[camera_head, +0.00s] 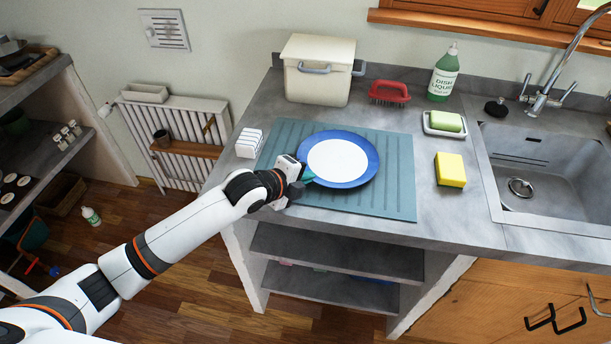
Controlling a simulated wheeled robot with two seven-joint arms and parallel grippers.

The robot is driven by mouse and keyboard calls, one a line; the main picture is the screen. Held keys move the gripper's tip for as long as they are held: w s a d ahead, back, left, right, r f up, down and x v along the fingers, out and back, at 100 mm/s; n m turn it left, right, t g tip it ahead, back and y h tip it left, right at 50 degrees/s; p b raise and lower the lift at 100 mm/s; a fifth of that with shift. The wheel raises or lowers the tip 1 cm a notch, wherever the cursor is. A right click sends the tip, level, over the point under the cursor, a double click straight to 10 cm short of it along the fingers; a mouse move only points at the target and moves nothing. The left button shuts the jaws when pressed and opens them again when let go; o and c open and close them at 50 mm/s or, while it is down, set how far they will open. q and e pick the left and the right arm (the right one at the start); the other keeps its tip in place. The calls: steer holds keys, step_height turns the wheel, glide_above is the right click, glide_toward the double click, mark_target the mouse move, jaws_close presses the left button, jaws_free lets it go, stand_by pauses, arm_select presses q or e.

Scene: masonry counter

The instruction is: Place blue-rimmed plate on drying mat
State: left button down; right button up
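The blue-rimmed plate (338,158) has a white middle and a wide blue rim. It appears face up over the teal ribbed drying mat (398,190) on the counter. Whether it rests flat on the mat or sits slightly above it, I cannot tell. My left gripper (301,177) is at the plate's left rim, above the mat's left part. Its fingertips are small and partly hidden by the gripper body, so I cannot see whether they are closed on the rim. My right gripper is not in view.
A white rack (249,143) stands left of the mat, close to my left arm. Behind are a cream bin (319,72), a red brush (389,92) and a green soap bottle (443,74). A soap dish (444,130), a yellow sponge (450,170) and the sink (545,180) are right.

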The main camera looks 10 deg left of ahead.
arm_select(q)
steer(key=c, duration=1.9)
jaws_free()
steer(key=shift+c, duration=0.2)
steer(key=shift+r, duration=0.1)
steer(key=b+v, duration=0.1)
steer(key=v, duration=1.1)
steer(key=shift+s, duration=0.1)
